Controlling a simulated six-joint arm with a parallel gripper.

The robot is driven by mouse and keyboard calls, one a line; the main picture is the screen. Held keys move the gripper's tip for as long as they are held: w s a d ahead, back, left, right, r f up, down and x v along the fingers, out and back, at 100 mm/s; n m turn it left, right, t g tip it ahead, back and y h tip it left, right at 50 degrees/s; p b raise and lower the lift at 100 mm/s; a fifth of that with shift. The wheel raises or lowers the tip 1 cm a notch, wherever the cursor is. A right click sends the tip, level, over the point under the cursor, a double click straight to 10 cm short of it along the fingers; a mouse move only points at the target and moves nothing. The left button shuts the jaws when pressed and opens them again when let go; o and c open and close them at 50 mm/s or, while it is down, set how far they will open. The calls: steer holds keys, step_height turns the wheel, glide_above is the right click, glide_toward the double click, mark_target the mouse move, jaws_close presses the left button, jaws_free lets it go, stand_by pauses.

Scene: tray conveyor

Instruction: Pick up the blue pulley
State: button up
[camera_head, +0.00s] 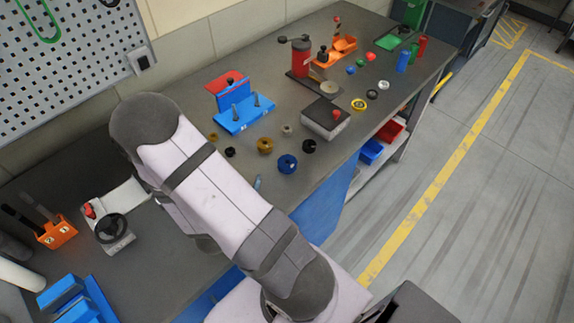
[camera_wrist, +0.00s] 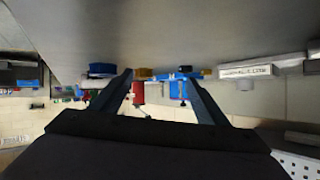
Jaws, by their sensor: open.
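The blue pulley (camera_head: 287,163) sits on the dark bench top near its front edge in the head view, just right of my arm. A brass pulley (camera_head: 265,145) is close behind it to the left, and a black one (camera_head: 309,146) is to its right. In the wrist view, which appears upside down, my gripper (camera_wrist: 157,78) has its two fingers apart with nothing held between them. A dark blue thing (camera_wrist: 103,69) beside the left finger looks like the blue pulley, apart from the fingers. In the head view my gripper is hidden behind my arm.
A blue stand with pegs (camera_head: 241,117) is behind the pulleys. A handwheel unit (camera_head: 112,231) and an orange holder (camera_head: 56,232) are at left.

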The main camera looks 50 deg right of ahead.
mark_target(288, 161)
steer(key=s+d+g+h, duration=0.1)
steer(key=s+d, duration=0.1)
steer(key=s+d+m+g+h, duration=0.1)
steer(key=s+d, duration=0.1)
steer(key=s+d+g+h, duration=0.1)
steer(key=s+d, duration=0.1)
steer(key=s, duration=0.1)
steer(key=shift+d+r+m, duration=0.25)
steer(key=shift+d+m, duration=0.1)
steer(key=shift+m, duration=0.05)
steer(key=shift+x, duration=1.1)
steer(key=shift+p+x, duration=1.4)
steer(key=shift+x, duration=0.5)
steer(key=shift+w+d+f, duration=0.2)
steer(key=shift+d+f, duration=0.05)
steer(key=shift+d, duration=0.35)
steer(key=c, duration=1.2)
